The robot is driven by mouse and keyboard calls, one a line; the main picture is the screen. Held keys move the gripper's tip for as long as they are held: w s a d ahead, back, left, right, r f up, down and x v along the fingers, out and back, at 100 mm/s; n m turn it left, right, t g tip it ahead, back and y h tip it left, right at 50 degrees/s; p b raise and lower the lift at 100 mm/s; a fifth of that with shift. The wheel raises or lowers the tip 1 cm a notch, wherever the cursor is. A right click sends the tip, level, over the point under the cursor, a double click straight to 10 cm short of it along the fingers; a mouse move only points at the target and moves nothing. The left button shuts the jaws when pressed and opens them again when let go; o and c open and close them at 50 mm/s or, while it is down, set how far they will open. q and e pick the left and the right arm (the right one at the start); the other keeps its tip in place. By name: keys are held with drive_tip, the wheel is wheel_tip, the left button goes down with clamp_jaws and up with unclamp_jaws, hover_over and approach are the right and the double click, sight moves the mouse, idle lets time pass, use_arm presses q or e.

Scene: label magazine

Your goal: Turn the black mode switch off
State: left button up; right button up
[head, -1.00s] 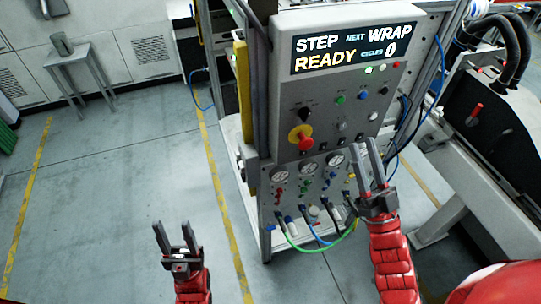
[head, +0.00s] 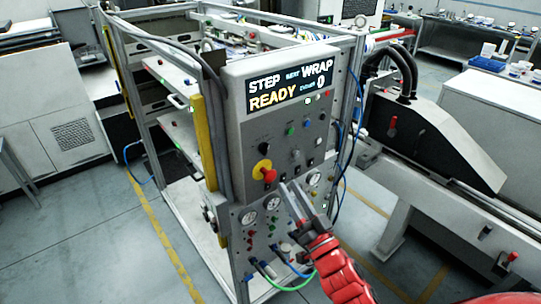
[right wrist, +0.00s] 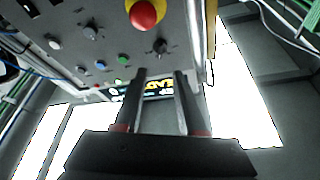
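A black rotary switch (head: 265,147) sits on the grey control panel (head: 240,120), above the red stop button with a yellow collar (head: 265,171). In the right wrist view a black switch (right wrist: 160,46) shows beside the red button, just beyond my fingertips. Another dark knob (right wrist: 90,33) is further left there. I cannot read the labels or be sure of the switch's setting. My right gripper (head: 291,185) is in front of the lower panel, right of and below the switch. In the right wrist view its fingers (right wrist: 160,73) are apart and empty. My left gripper is out of view.
The lit display (head: 290,87) reads STEP, NEXT WRAP, READY and 0. Green button (head: 291,131) and other controls sit close by. Gauges (head: 272,203) and hoses (head: 290,270) are below. A machine with a black cover (head: 430,130) stands right.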

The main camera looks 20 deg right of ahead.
sight(267, 151)
drive_tip(key=p+x, duration=0.3)
drive_tip(key=x, duration=0.7)
drive_tip(key=shift+w+a+r, duration=0.1)
drive_tip(key=shift+w+r, duration=0.05)
drive_tip(key=shift+w, duration=0.2)
clamp_jaws()
